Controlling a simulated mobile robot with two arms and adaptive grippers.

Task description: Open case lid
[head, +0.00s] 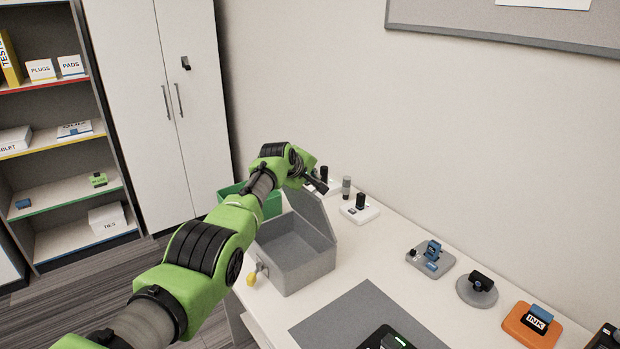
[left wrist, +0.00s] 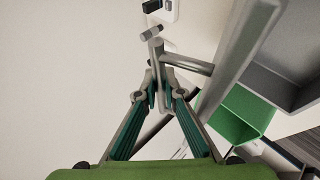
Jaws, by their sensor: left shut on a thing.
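The grey case (head: 300,268) stands on the white table with its lid (head: 316,212) raised and its empty inside showing. My left gripper (head: 318,184) is at the upper edge of the lid, partly hidden by my own wrist. In the left wrist view, the gripper (left wrist: 160,92) has its fingers closed together at a grey bar-like handle (left wrist: 190,62) on the lid (left wrist: 243,55). The open inside of the case (left wrist: 282,75) shows beyond the lid. My right gripper is in neither view.
A green bin (head: 270,205) stands behind the case, partly hidden by my arm. A yellow-tipped piece (head: 252,278) is at the case's left side. A grey mat (head: 345,318) lies in front; small devices on stands (head: 432,258) line the right. The wall is close behind the table.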

